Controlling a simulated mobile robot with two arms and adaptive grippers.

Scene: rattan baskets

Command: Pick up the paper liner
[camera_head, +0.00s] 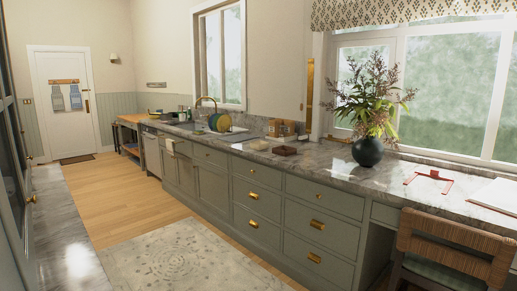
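I cannot make out the paper liner for certain. A white flat sheet (496,195) lies on the marble counter (345,181) at the far right. A small pale flat item (241,146) also lies on the counter near the middle. A brown basket-like item (281,128) stands at the back of the counter, too small to see inside. A low dark reddish-brown item (285,150) lies in front of it. Neither of my grippers is in view.
A dark vase (368,151) with branches stands on the counter, left of a red frame-like item (434,177). A wicker-backed chair (450,233) stands at the right. Another counter (75,240) lines the left. A rug (180,262) covers the open wooden floor (125,197) between.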

